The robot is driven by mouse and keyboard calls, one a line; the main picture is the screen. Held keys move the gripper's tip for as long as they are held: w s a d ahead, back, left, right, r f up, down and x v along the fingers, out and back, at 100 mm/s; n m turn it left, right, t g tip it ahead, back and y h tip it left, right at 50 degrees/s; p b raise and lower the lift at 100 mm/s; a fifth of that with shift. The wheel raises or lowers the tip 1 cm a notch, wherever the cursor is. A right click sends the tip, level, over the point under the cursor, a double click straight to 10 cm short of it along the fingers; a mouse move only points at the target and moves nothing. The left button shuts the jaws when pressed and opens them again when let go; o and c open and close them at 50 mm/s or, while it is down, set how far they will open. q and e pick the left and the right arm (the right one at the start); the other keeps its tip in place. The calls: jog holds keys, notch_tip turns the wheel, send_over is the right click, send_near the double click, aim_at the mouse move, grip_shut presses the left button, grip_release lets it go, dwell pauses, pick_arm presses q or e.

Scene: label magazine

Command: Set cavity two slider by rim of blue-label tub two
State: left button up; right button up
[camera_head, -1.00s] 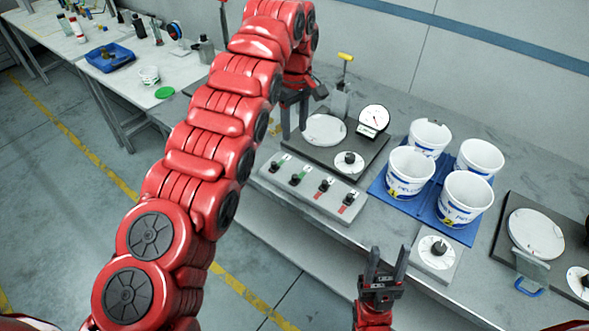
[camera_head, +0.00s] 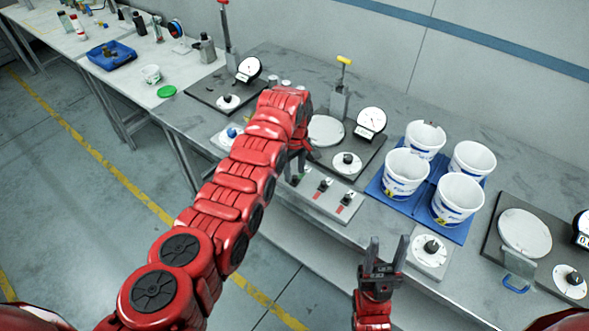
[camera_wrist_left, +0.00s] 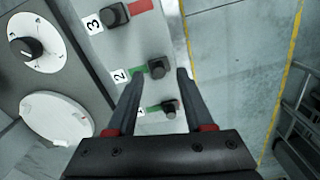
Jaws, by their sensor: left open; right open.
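A grey slider panel (camera_head: 331,203) with numbered black knobs lies along the bench's front edge. In the left wrist view, slider two (camera_wrist_left: 158,69) has a green strip beside its knob and stands just beyond my left gripper's fingertips, near the gap between them. My left gripper (camera_wrist_left: 158,76) is open and empty; my arm mostly hides it in the head view. Blue-label tub two (camera_head: 457,199) is white, upright, with a yellow 2 mark, at the front right of a group of tubs. Details of its rim are too small to tell. My right gripper (camera_head: 388,246) is open and empty.
Tub one (camera_head: 406,174) and two back tubs (camera_head: 424,140) (camera_head: 473,160) stand on blue mats. Slider three (camera_wrist_left: 115,15) and slider one (camera_wrist_left: 170,109) flank slider two. A dial gauge (camera_head: 371,122), round plate (camera_head: 325,130) and dial box (camera_head: 430,249) are nearby.

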pick_arm(q)
jog(key=shift+f, duration=0.85)
grip_shut()
dwell(0.9)
